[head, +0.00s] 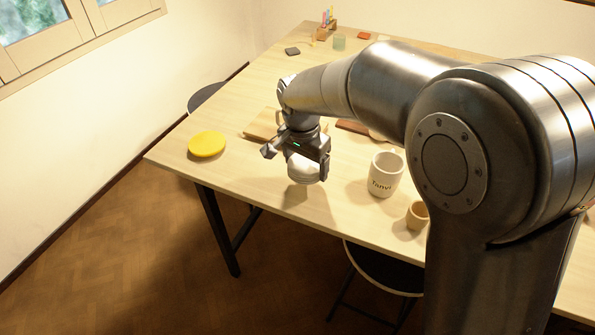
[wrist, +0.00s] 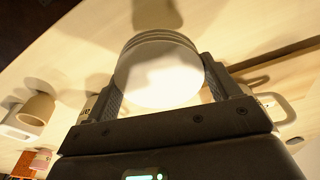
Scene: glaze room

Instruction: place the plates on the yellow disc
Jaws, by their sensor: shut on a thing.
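The yellow disc (head: 207,145) lies flat near the left corner of the table, with nothing on it. My gripper (head: 304,166) is to the right of the disc, near the table's front edge. It is shut on pale, round plates (head: 303,171). In the wrist view the plates (wrist: 158,75) sit between the two fingers of my gripper (wrist: 160,88), with several stacked rims showing. How many there are I cannot tell. A shadow falls on the table below them, and they appear to be held a little above it.
A white mug with lettering (head: 386,175) and a small tan cup (head: 417,215) stand to the right. A wooden board (head: 262,124) lies behind my gripper. A pen holder (head: 327,30) and a green cup (head: 339,42) stand far back. Bare table lies between gripper and disc.

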